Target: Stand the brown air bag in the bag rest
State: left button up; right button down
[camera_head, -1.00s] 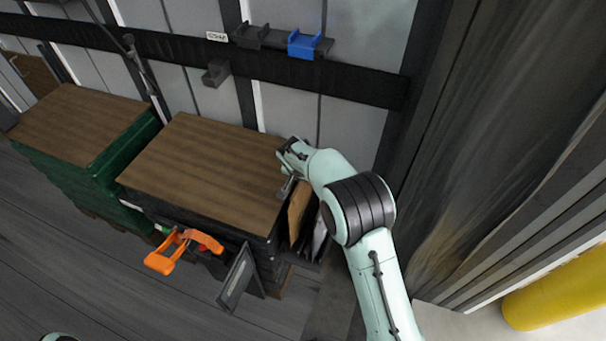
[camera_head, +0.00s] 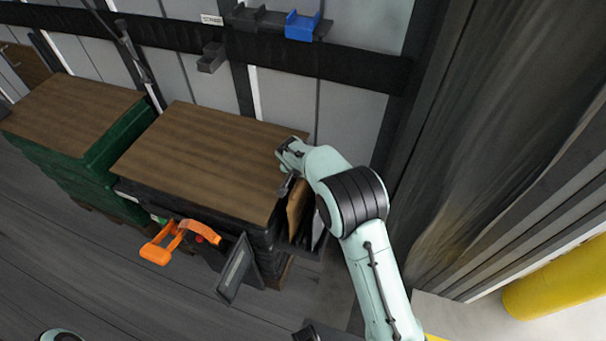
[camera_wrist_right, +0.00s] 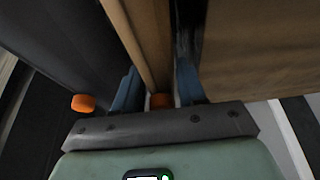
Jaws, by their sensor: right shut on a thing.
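The brown air bag (camera_head: 297,208) stands upright at the right side of the black pallet stack, among darker and pale sheet-like pieces. My right gripper (camera_head: 287,187) is at its upper edge. In the right wrist view the bag (camera_wrist_right: 150,40) runs between the two fingers of the right gripper (camera_wrist_right: 158,92), which is shut on it. My left gripper is not visible.
A wooden top (camera_head: 200,160) covers the black stack; a green stack (camera_head: 118,145) stands left. An orange tool (camera_head: 178,240) and a dark hanging panel (camera_head: 236,270) stick out in front. A blue holder (camera_head: 302,25) is on the wall rail. A dark curtain (camera_head: 500,140) hangs right.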

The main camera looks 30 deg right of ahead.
jog(key=shift+f+b, duration=0.35)
jog(key=shift+f, duration=0.15)
jog(key=c, duration=0.6)
grip_release()
jog(key=shift+o, duration=0.2)
jog(key=p+v, duration=0.1)
jog(key=v, duration=1.2)
jog(key=shift+r, duration=0.2)
